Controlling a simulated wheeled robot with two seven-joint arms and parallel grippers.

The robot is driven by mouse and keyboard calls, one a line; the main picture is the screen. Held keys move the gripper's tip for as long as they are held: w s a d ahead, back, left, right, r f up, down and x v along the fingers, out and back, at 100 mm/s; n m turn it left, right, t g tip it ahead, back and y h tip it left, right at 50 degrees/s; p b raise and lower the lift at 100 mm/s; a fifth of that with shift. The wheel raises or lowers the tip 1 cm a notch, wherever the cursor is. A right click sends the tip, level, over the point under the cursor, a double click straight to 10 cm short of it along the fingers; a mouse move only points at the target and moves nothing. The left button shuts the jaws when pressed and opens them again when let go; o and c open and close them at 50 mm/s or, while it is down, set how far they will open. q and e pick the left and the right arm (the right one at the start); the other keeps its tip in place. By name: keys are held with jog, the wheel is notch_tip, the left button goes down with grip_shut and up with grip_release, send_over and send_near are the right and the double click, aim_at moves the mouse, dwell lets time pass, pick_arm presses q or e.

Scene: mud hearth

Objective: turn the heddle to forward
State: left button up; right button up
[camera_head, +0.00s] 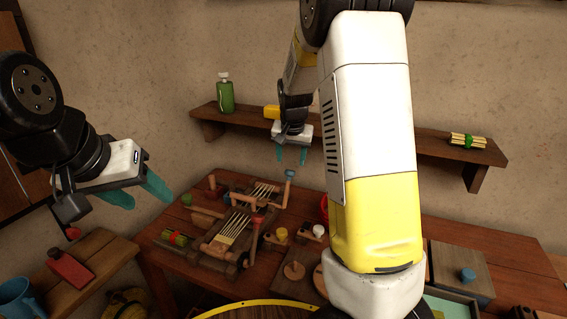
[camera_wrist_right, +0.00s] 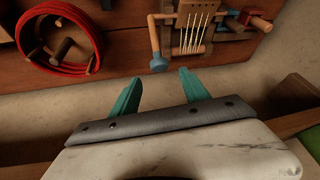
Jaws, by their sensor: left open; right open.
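A small wooden loom with pale warp threads (camera_head: 230,230) stands on the table, and threads also show farther back (camera_head: 264,190). A lever with a blue knob (camera_head: 290,173) rises at its back right, and a red knob (camera_head: 257,219) stands nearer. I cannot tell which part is the heddle. My right gripper (camera_head: 291,156) is open and empty above the blue knob. In the right wrist view, the blue knob (camera_wrist_right: 158,64) lies just beyond and between the teal fingertips (camera_wrist_right: 160,82), apart from them. My left gripper (camera_head: 140,195) is open and empty, left of the loom.
A wall shelf (camera_head: 380,139) behind holds a green bottle (camera_head: 225,95) and a bundle of sticks (camera_head: 467,141). A red coil (camera_wrist_right: 28,55) lies near the loom. A side bench (camera_head: 105,262) with a red bottle (camera_head: 70,268) is at left. My right arm hides part of the table.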

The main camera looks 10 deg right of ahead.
aim_at(290, 171)
jog(key=x, duration=0.6)
jog(key=shift+f, duration=0.15)
jog(key=shift+c, duration=0.4)
grip_shut()
dwell(0.9)
